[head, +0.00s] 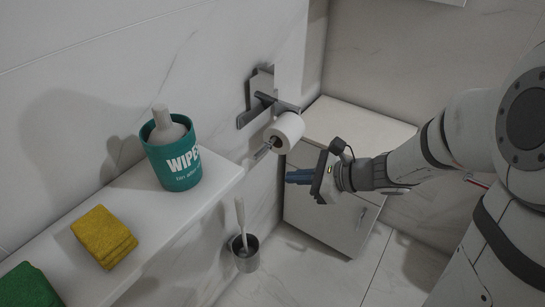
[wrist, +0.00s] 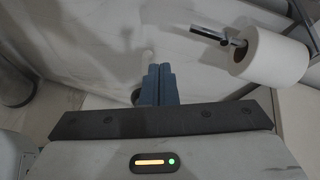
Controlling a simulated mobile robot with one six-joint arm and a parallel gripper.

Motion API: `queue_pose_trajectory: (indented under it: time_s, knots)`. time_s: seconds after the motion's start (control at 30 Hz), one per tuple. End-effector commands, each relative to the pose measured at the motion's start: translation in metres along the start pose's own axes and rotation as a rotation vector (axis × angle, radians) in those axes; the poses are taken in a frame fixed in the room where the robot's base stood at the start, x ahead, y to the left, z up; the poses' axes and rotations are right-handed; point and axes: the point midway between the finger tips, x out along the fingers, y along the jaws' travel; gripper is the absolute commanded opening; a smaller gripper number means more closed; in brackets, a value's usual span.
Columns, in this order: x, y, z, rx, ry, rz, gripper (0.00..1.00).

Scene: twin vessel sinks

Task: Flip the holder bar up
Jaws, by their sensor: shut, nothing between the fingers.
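The toilet roll holder (head: 256,108) is fixed to the wall in the head view, with a metal plate and arm. A white paper roll (head: 287,131) hangs on its holder bar (head: 264,149), whose free end sticks out past the roll. The wrist view shows the bar (wrist: 217,37) at upper right, roughly level, with the roll (wrist: 270,58) on it. My gripper (head: 288,177) is shut and empty, below and slightly right of the bar end in the head view. In the wrist view my gripper (wrist: 159,68) is left of the bar and apart from it.
A white cabinet (head: 335,215) stands behind my gripper. A shelf (head: 160,225) at left holds a green wipes tub (head: 175,165) and a yellow cloth (head: 103,237). A toilet brush holder (head: 245,254) sits lower down near the wall.

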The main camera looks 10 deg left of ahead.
Motion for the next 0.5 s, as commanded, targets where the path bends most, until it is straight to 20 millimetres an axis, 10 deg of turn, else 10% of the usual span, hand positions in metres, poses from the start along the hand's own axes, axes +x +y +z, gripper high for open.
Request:
queue_pose_trajectory:
  time_s: [0.2,0.5]
  knots:
    - [0.038,-0.024,-0.048,0.266,-0.089,-0.137,0.00]
    - [0.041,-0.032,-0.052,0.323,-0.108,-0.172,0.00]
